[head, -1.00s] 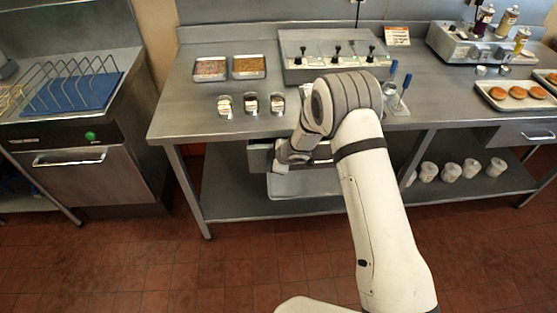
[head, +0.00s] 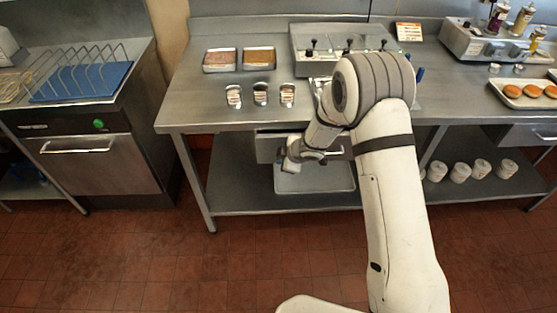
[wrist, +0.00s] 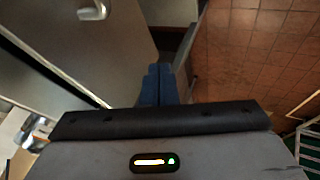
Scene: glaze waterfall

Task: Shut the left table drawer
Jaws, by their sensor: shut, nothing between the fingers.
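The left table drawer (head: 268,147) is a grey metal front under the table's front edge in the head view. My arm and gripper hide its middle. A bit of it shows right of my gripper. I cannot tell how far out it stands. My gripper (head: 284,166) is in front of the drawer, low, below the tabletop edge. I cannot tell whether it touches the drawer. In the wrist view my gripper's blue fingers (wrist: 158,85) are together with nothing between them.
The table (head: 205,115) holds several small containers, two trays and a control box (head: 310,65). A lower shelf (head: 235,190) carries a grey tray (head: 315,182) and white cups. The right drawer (head: 530,134) is at the right. A dishwasher-like unit (head: 95,165) stands left. Red floor is clear in front.

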